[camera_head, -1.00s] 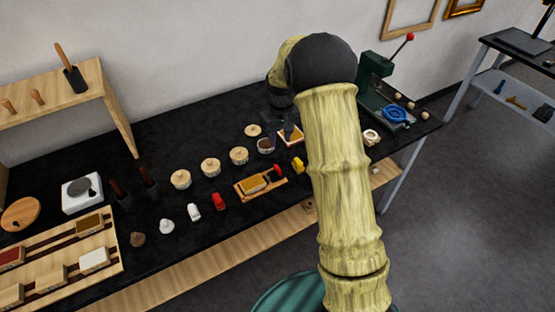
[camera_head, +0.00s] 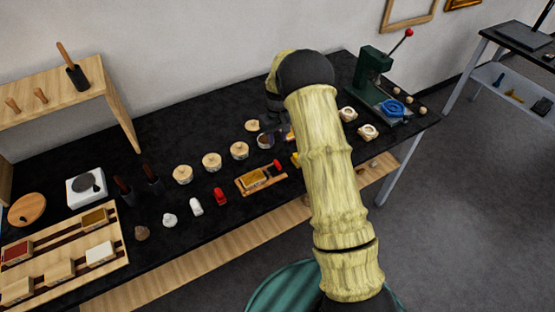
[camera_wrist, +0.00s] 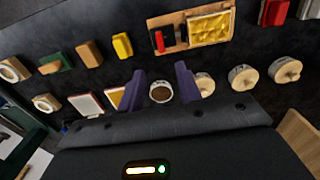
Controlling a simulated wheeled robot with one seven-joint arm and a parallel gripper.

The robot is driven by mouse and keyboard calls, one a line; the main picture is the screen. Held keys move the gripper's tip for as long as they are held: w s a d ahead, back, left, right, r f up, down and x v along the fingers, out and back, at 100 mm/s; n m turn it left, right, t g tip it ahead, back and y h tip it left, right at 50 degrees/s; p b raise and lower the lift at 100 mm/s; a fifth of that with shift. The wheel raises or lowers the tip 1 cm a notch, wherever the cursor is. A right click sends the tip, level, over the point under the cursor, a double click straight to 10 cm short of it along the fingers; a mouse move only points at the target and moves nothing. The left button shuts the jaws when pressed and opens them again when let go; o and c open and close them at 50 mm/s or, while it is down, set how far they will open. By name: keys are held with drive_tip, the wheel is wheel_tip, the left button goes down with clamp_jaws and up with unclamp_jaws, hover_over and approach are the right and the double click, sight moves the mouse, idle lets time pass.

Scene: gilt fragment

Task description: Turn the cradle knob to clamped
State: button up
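The cradle (camera_head: 244,187) is a small wooden base on the black bench, holding a gold piece (camera_head: 255,176). A red part, seemingly its knob (camera_head: 277,163), is at the cradle's right end. In the wrist view the cradle (camera_wrist: 183,48) is at the top, with the gold piece (camera_wrist: 210,28) right and the red part (camera_wrist: 170,39) left, beside a dark part. The knob's setting cannot be told. My gripper (camera_wrist: 160,85) is open, its two dark purple fingers apart. A small jar with brown contents (camera_wrist: 160,93) shows between and beyond them. The gripper is behind the cradle and apart from it.
Several round wooden-lidded jars (camera_head: 211,161) stand left of the gripper. A yellow block (camera_wrist: 122,46) is beside the cradle. A red item (camera_head: 220,196) and a white one (camera_head: 196,206) stand left of it. A green press (camera_head: 374,75) is at the bench's right end.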

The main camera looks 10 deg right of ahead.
sight(277, 163)
wheel_tip(277, 163, down, 13)
drive_tip(key=p, duration=0.4)
drive_tip(key=shift+c, duration=0.4)
clamp_jaws()
